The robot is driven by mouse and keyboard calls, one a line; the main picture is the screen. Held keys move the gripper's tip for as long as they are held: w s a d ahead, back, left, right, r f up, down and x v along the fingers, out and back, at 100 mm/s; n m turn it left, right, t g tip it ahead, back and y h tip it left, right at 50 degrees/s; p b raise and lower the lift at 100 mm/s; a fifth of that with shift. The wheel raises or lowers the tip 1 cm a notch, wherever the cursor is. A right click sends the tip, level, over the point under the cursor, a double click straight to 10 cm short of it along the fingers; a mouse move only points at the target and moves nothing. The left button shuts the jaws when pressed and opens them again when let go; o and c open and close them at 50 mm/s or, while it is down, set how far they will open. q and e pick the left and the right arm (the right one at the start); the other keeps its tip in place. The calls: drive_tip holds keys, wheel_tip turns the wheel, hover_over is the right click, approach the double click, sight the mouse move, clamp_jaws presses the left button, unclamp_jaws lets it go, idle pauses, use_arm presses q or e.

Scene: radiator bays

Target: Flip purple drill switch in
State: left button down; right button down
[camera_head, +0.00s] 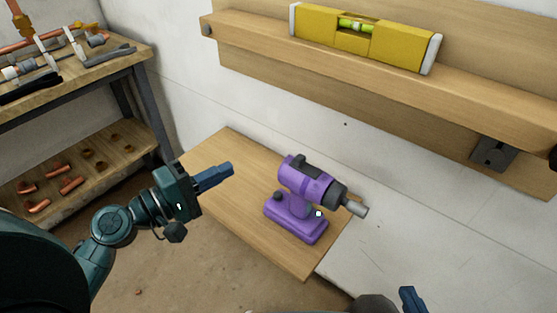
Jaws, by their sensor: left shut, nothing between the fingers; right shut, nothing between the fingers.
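The purple drill (308,183) stands upright on its wide base on a wooden board against the wall. Its dark chuck and grey bit point to the right. A dark piece sits on top of the body and a small dark knob is at the left of the base. A small pale spot shows near the handle; I cannot tell which part is the switch. My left gripper (229,170) is shut and empty, to the left of the drill and apart from it. My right gripper (410,297) shows only in part at the bottom edge, shut and apart from the drill.
The wooden board (225,158) has bare room left of the drill. A yellow spirit level (390,44) rests on a wall shelf (270,47) above. A workbench (120,55) with pipes and tools stands at the left, with copper fittings on its lower shelf (120,145).

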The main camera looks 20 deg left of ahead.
sight(279, 172)
use_arm(q)
drive_tip(key=shift+w, duration=0.1)
